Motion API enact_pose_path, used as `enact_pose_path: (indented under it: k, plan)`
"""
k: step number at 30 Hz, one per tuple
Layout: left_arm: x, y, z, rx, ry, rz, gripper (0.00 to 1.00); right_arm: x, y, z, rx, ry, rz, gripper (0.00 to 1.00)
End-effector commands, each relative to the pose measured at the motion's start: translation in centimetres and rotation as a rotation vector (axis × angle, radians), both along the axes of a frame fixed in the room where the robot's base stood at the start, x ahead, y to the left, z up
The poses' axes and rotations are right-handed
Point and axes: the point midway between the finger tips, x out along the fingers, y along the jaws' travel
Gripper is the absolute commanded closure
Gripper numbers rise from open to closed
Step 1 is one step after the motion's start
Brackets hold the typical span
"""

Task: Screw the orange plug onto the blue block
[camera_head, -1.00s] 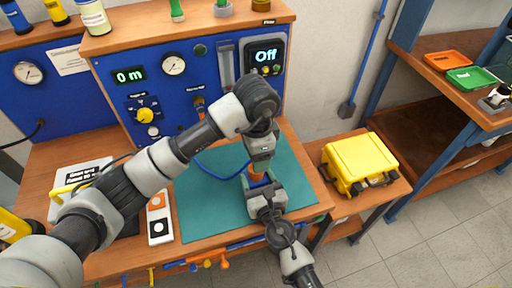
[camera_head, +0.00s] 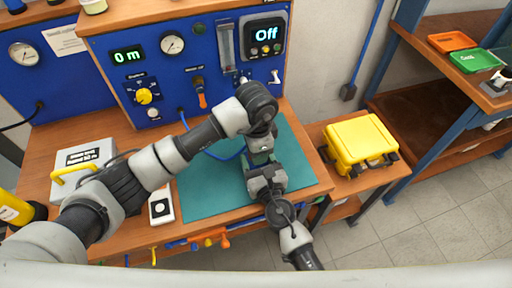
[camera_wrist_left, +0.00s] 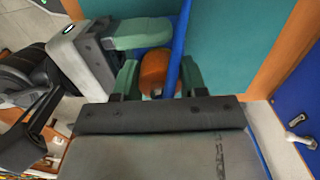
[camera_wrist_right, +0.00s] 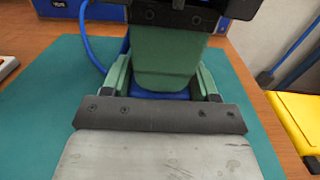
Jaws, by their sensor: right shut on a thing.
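The orange plug (camera_wrist_left: 155,72) sits between the fingers of my left gripper (camera_wrist_left: 159,80) in the left wrist view, with a narrow gap on its right side. Those fingers look open around it. My right gripper (camera_wrist_right: 166,88) is shut on the blue block (camera_wrist_right: 173,95), which shows only as a strip behind the left gripper's green finger. In the head view my left gripper (camera_head: 261,158) is directly above my right gripper (camera_head: 263,174), over the teal mat (camera_head: 215,190). Plug and block are hidden there, so I cannot tell how well they are joined.
A blue hose (camera_wrist_left: 184,45) runs close beside the plug. The blue test panel (camera_head: 165,75) with gauges stands behind. A yellow case (camera_head: 360,140) sits on the side table at right. A white switch box (camera_head: 160,207) lies left of the mat.

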Motion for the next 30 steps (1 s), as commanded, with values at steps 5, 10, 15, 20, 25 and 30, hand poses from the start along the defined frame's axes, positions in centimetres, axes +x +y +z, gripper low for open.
enact_pose_path:
  k: [5, 10, 15, 20, 25, 30]
  plan:
    - [0.05, 0.02, 0.04, 0.0, -0.001, -0.002, 0.87, -0.01, -0.01, -0.02, 0.0, 0.0, 0.0, 1.0]
    - [0.11, 0.05, 0.06, 0.001, -0.004, -0.164, 0.87, -0.01, 0.0, -0.01, 0.0, 0.0, 0.0, 1.0]
    - [0.07, 0.01, 0.04, -0.001, -0.002, -0.296, 0.87, -0.01, 0.0, -0.01, 0.0, 0.0, 0.0, 1.0]
    - [0.06, 0.0, 0.03, -0.001, -0.001, -0.299, 0.87, -0.01, 0.01, -0.01, 0.0, 0.0, 0.0, 1.0]
    - [0.06, 0.0, 0.03, -0.001, -0.001, -0.298, 0.45, -0.02, 0.0, -0.01, 0.0, 0.0, 0.0, 1.0]
    - [0.02, 0.03, 0.0, 0.0, 0.0, -0.298, 0.33, 0.0, -0.03, -0.01, 0.0, 0.0, -0.001, 1.0]
